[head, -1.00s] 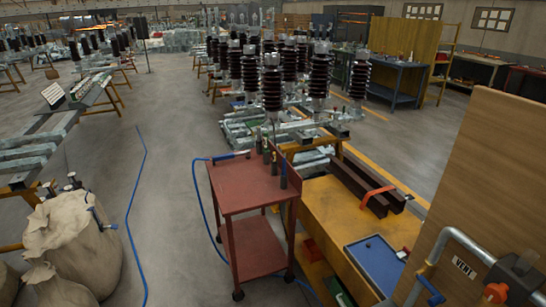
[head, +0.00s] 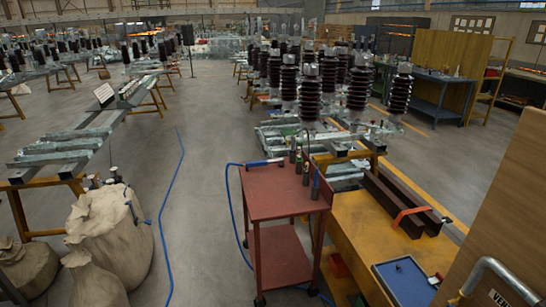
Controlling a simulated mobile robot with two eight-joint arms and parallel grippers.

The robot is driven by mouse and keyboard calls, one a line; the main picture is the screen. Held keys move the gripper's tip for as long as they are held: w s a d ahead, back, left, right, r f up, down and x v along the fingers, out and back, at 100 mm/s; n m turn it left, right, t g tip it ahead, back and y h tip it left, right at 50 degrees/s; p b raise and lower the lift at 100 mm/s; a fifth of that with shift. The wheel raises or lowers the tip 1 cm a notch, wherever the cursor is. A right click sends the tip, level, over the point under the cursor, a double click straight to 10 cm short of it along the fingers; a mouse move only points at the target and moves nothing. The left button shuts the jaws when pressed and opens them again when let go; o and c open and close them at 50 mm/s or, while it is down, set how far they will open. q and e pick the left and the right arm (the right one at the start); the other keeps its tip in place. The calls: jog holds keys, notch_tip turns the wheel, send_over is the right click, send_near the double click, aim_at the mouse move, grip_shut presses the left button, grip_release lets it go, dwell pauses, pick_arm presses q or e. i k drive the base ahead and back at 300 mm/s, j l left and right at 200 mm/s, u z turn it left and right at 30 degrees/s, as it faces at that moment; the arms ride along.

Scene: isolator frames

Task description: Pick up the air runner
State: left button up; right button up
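A small tool with a blue and silver body (head: 264,162) lies at the far left edge of the red cart's top; it looks like the air runner. A blue hose (head: 229,180) runs from its left end down beside the cart. The red cart (head: 270,198) has a top tray and a lower shelf. Several dark upright tools (head: 299,160) stand along the far right part of its top. Neither of my grippers is in view.
A yellow workbench (head: 352,232) with dark beams and a blue tray (head: 404,281) stands right of the cart. Beige sacks (head: 108,232) stand at the left. A blue hose (head: 168,215) lies on the open floor between sacks and cart. Insulator stacks (head: 309,95) stand behind.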

aim_at(281, 162)
jog(key=i+j+u, duration=0.15)
jog(key=i+u, duration=0.2)
jog(key=i, duration=0.15)
jog(key=i+u, duration=0.3)
jog(key=i, duration=0.2)
jog(key=i+j+z, duration=0.1)
jog(key=i, duration=0.75)
jog(key=i+j, duration=0.15)
jog(key=i, duration=0.65)
jog(key=i+z, duration=0.4)
jog(key=i+j+z, duration=0.2)
jog(key=z, duration=0.2)
jog(key=i+j+z, duration=0.25)
jog(key=z, duration=0.15)
jog(key=i+j+z, duration=0.5)
jog(key=j+z, duration=0.3)
jog(key=i+j+z, duration=0.1)
jog(key=j+z, duration=0.1)
jog(key=j, duration=0.2)
